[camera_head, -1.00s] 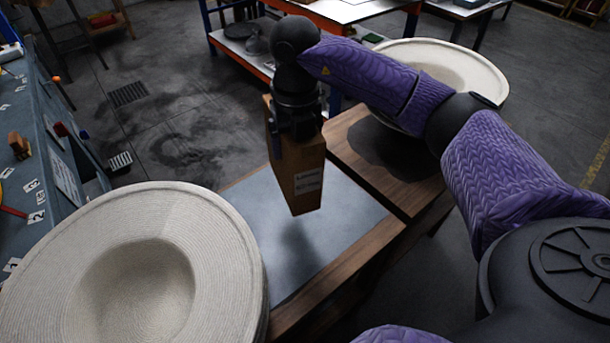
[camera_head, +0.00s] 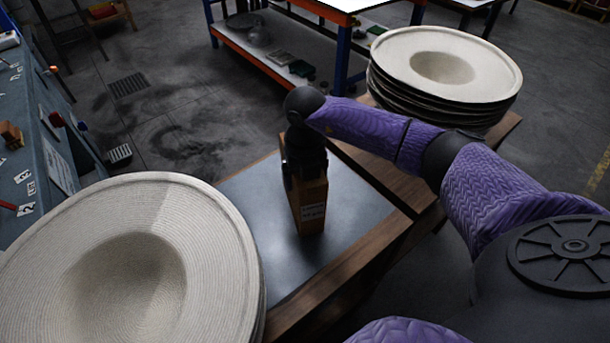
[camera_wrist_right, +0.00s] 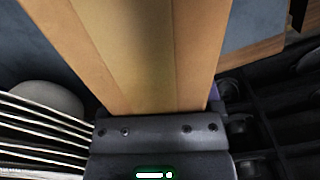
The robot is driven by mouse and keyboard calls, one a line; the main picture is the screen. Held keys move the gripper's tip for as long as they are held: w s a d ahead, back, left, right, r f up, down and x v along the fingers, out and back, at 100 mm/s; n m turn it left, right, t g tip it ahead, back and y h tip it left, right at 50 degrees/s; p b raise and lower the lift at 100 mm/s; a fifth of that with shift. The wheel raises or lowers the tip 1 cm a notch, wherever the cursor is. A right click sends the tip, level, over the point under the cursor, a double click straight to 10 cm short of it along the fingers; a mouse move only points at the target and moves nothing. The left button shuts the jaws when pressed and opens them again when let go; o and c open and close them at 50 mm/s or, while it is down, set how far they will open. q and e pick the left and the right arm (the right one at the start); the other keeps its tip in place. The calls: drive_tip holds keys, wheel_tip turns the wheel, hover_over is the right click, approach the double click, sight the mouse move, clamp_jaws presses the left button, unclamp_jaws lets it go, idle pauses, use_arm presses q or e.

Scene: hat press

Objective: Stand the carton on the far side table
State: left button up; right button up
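In the right wrist view the carton (camera_wrist_right: 150,55) fills the space in front of the gripper's palm, and the fingertips are hidden. My left gripper is not in view.
A stack of pale wide-brimmed hats (camera_head: 215,235) stands at the near left of the grey top. Another hat stack (camera_head: 480,70) stands on the wooden surface at the back right. An orange-framed bench (camera_head: 275,60) is behind. Grey top around the carton is clear.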

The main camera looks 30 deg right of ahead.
drive_tip(key=shift+o, duration=1.1)
wheel_tip(320, 180, up, 12)
drive_tip(key=p, duration=0.2)
drive_tip(key=shift+r+p, duration=0.2)
drive_tip(key=shift+p, duration=0.2)
